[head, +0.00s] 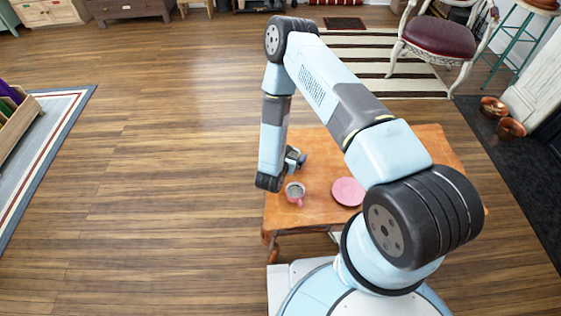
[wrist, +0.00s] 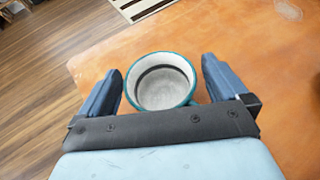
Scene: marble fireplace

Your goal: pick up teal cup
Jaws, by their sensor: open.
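The teal cup (wrist: 161,82) shows in the wrist view, seen from above, with a teal rim and a pale grey inside. It looks empty and stands upright on the orange-brown wooden table (wrist: 258,55). My gripper (wrist: 162,66) is open, with one dark blue finger to the left of the cup and one to the right. Narrow gaps show between the fingers and the cup, and the cup's near side is partly hidden by my gripper's body. In the head view my gripper (head: 296,158) is low over the table's left part; the teal cup cannot be made out clearly there.
A pink cup (head: 300,201) and a pink plate (head: 348,191) stand on the table nearer my base. A faint clear round shape (wrist: 288,9) lies at the wrist view's upper right. Wooden floor (head: 150,150) is free to the left; a chair (head: 440,38) stands behind.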

